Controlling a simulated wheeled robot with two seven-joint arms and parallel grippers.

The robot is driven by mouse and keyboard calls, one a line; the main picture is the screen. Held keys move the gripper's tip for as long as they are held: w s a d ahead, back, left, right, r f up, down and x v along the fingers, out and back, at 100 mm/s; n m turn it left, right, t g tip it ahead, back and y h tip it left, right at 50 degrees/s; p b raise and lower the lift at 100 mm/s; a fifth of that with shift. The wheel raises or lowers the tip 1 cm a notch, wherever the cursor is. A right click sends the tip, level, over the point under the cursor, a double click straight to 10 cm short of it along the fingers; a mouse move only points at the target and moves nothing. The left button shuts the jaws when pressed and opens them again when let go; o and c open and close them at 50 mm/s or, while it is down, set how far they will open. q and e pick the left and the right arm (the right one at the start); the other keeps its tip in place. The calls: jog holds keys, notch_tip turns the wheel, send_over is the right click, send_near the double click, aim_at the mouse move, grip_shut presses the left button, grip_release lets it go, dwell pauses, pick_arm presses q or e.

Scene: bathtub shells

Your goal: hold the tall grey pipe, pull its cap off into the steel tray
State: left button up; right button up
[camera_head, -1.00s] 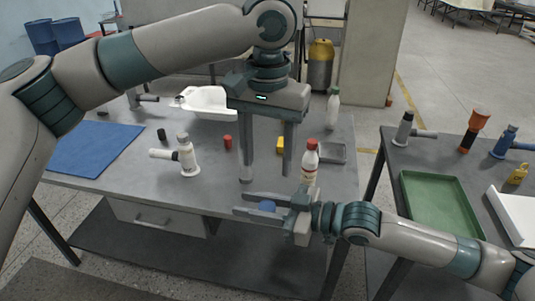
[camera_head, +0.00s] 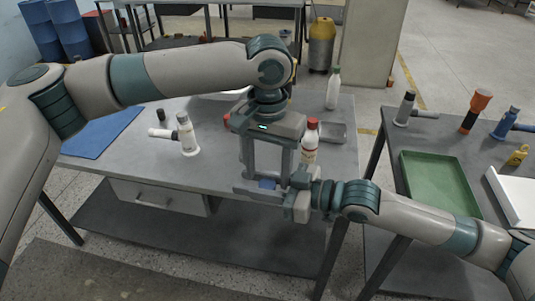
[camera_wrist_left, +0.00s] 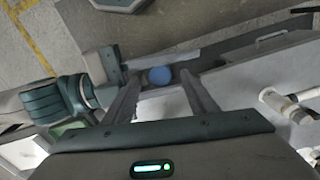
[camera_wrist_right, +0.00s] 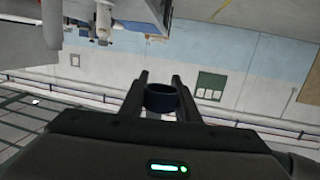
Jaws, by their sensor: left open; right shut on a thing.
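My right gripper (camera_head: 250,184) is shut on an upright piece with a blue cap (camera_head: 267,183), just in front of the table's front edge. The piece shows as a dark blue ring (camera_wrist_right: 161,97) between the fingers in the right wrist view; the pipe below is mostly hidden. My left gripper (camera_head: 266,172) is open and points down right above the cap, with a finger on either side. In the left wrist view the round blue cap (camera_wrist_left: 159,75) sits between the open fingers. The small steel tray (camera_head: 333,133) lies at the table's right side, behind a red-capped bottle.
The red-capped bottle (camera_head: 310,142) stands close behind my grippers. A white fitting (camera_head: 187,136) and blue mat (camera_head: 98,135) lie to the left. A green-capped bottle (camera_head: 333,88) stands at the back. A green tray (camera_head: 437,185) is on the right table.

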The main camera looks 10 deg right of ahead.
pick_arm(q)
jog(key=shift+f, duration=1.05)
jog(key=c, duration=1.1)
pick_arm(e)
jog(key=o, duration=1.2)
jog(key=shift+o, duration=0.2)
jog(key=shift+d, duration=0.15)
jog(key=v, duration=1.2)
jog(key=shift+f, duration=0.15)
